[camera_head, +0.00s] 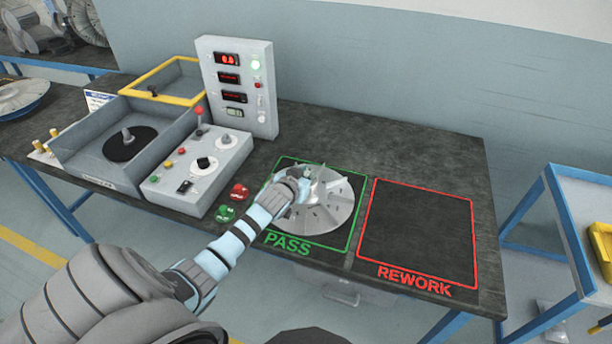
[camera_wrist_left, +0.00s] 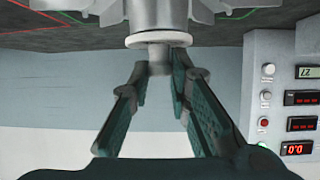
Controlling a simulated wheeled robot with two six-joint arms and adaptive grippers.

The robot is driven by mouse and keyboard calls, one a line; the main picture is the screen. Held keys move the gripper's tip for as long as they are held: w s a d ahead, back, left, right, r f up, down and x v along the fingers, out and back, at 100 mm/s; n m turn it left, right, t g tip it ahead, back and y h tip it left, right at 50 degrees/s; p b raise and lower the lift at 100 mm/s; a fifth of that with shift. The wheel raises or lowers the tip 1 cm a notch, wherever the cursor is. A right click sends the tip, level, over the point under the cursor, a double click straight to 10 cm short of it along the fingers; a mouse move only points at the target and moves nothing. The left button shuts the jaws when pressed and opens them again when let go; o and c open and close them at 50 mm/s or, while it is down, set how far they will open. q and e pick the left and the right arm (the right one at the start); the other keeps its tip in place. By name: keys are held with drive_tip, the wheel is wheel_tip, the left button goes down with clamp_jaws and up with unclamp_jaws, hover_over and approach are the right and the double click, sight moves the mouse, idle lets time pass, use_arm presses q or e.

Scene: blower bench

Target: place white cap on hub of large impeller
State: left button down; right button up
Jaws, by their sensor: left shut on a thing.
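The large impeller (camera_head: 330,215), a pale grey bladed disc, lies inside the green PASS outline on the dark bench. My left gripper (camera_head: 303,190) is over its hub, and the arm hides part of the disc. In the left wrist view, the left gripper (camera_wrist_left: 160,72) is shut on the narrow stem below the white cap (camera_wrist_left: 158,40), a round pale flange. The cap is right against, or very close to, the hub of the impeller (camera_wrist_left: 158,10); I cannot tell whether it is seated. My right gripper is not in view.
The red REWORK square (camera_head: 420,235) is empty. A control box (camera_head: 200,165) with a red-topped lever, a display tower (camera_head: 240,85) and an open test bin (camera_head: 125,145) stand left. Red and green buttons (camera_head: 226,213) lie beside the PASS area. A blue cart (camera_head: 580,200) stands right.

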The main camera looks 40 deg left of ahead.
use_arm(q)
drive_tip(key=c, duration=1.5)
unclamp_jaws()
drive_tip(key=shift+r, duration=0.1)
drive_tip(key=shift+s+d+r, duration=0.1)
drive_tip(key=shift+s+r, duration=0.05)
drive_tip(key=shift+s, duration=0.1)
drive_tip(key=p+v, duration=0.3)
drive_tip(key=v, duration=0.8)
drive_tip(key=shift+s, duration=0.25)
